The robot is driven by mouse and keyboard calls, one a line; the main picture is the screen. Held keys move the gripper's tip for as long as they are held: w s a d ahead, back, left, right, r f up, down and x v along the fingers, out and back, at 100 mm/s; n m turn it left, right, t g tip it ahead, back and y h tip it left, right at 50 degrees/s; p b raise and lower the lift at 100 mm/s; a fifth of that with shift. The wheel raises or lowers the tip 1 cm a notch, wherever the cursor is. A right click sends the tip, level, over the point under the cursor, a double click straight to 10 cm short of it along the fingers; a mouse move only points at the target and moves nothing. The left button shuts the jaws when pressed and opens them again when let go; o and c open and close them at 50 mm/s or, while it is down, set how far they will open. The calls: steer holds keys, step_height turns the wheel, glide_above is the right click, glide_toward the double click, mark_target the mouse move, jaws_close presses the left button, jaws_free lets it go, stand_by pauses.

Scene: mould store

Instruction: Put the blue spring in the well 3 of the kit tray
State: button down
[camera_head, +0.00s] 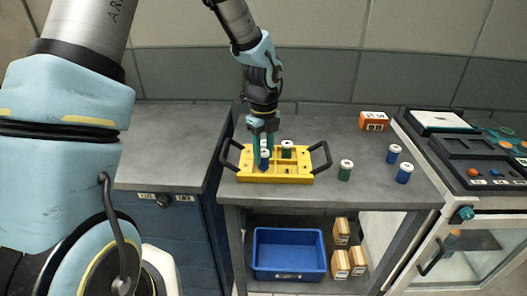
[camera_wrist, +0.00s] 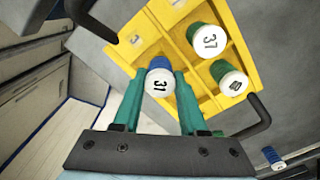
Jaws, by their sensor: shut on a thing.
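The yellow kit tray (camera_head: 245,176) with two dark handles sits on the grey bench; it also shows in the wrist view (camera_wrist: 244,62). My gripper (camera_head: 264,152) points down over its left part. It is shut on a blue spring with a white cap (camera_head: 264,161), which reads 31 in the wrist view (camera_wrist: 160,79). The spring is upright between the fingertips, at the tray's wells; I cannot tell whether its bottom touches a well floor. Two green springs with white caps stand in other wells, one marked 37 (camera_wrist: 206,40) and one nearer the handle (camera_wrist: 231,80).
On the bench right of the tray stand a green spring (camera_head: 345,171) and two blue springs (camera_head: 393,154) (camera_head: 404,173). An orange block (camera_head: 373,121) is at the back. A blue bin (camera_head: 288,275) and wooden blocks (camera_head: 341,232) are on the shelf below.

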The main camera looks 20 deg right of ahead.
stand_by(0.3)
steer(key=shift+c, duration=1.8)
jaws_free()
steer(key=c, duration=0.4)
steer(key=shift+r, duration=0.2)
steer(key=shift+r+p, duration=0.35)
steer(key=shift+p, duration=0.3)
steer(key=shift+r, duration=0.25)
steer(key=shift+r+p, duration=2.95)
steer(key=shift+p, duration=0.2)
